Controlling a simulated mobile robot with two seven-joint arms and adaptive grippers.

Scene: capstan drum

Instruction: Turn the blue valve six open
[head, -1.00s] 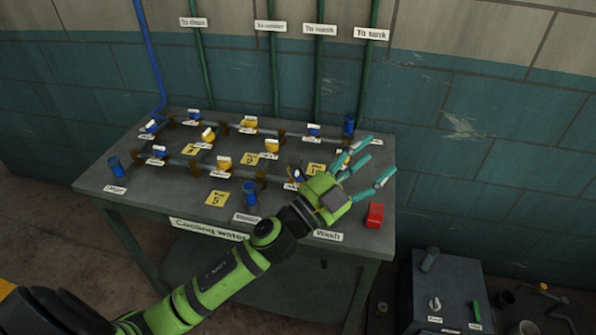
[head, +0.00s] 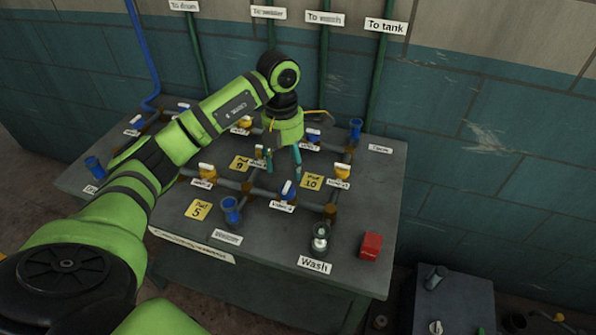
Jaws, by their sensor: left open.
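Several blue valves with white handles sit on the pipes of the grey table. One blue valve (head: 288,190) stands nearest the front middle, with a small label below it whose number I cannot read for sure. I cannot tell surely which is valve six. My left gripper (head: 282,162) points down over the pipes, just behind and above the front middle blue valve. Its teal fingers are apart, with nothing seen between them. My right gripper is out of view.
Yellow valves (head: 342,170), yellow cards (head: 199,210) and dark blue cups (head: 231,210) crowd the table (head: 370,205). A red block (head: 370,246) and a metal fitting (head: 320,239) are at the front right. My left arm hides part of the table's left.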

